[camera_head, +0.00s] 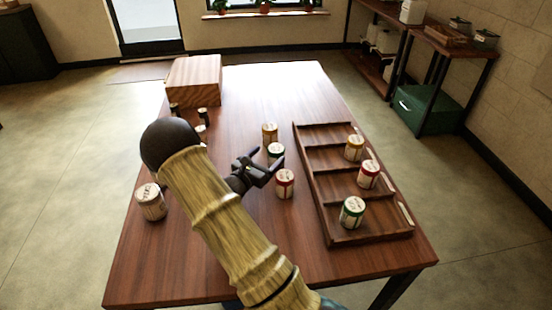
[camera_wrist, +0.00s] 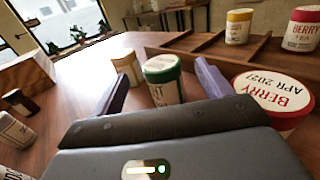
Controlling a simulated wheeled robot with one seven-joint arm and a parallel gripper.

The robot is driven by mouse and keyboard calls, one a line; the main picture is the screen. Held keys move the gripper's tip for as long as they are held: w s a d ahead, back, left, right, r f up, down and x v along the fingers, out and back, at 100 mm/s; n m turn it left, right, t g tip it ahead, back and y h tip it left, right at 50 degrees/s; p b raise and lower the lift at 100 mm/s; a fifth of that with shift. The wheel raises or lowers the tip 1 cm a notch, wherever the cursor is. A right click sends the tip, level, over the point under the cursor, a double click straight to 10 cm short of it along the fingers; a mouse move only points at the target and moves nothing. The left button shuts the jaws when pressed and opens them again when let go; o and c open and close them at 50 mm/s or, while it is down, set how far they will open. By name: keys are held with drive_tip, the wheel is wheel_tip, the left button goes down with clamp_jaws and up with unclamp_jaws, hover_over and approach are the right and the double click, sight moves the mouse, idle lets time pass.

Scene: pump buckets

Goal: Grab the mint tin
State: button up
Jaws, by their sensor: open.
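The mint tin (camera_wrist: 163,84), white with a dark green lid and a label partly reading "NT", stands upright on the table between the fingertips of my gripper (camera_wrist: 163,76) in the wrist view. In the head view the mint tin (camera_head: 275,150) stands just beyond my gripper (camera_head: 262,170). My gripper is open; whether a finger touches the tin I cannot tell. The tin's lower part is hidden by my gripper in the wrist view. Another green-lidded tin (camera_head: 352,213) sits in the front compartment of the wooden tray (camera_head: 312,180).
A red berry tin (camera_head: 285,184) stands close to the right of my gripper. A yellow-lidded tin (camera_head: 270,132) is just behind the mint tin. The tray also holds yellow (camera_head: 354,148) and red (camera_head: 368,174) tins. A pale tin (camera_head: 150,202) and wooden box (camera_head: 194,82) stand left.

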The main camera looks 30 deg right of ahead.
sight(271, 160)
wheel_tip(271, 160, down, 3)
drive_tip(key=shift+f, duration=0.2)
drive_tip(key=shift+x, duration=1)
drive_tip(key=shift+d, duration=0.15)
drive_tip(key=shift+x, duration=2.65)
drive_tip(key=c, duration=1.1)
wheel_tip(271, 160, up, 10)
drive_tip(key=shift+p, duration=0.35)
drive_tip(key=shift+c, duration=0.2)
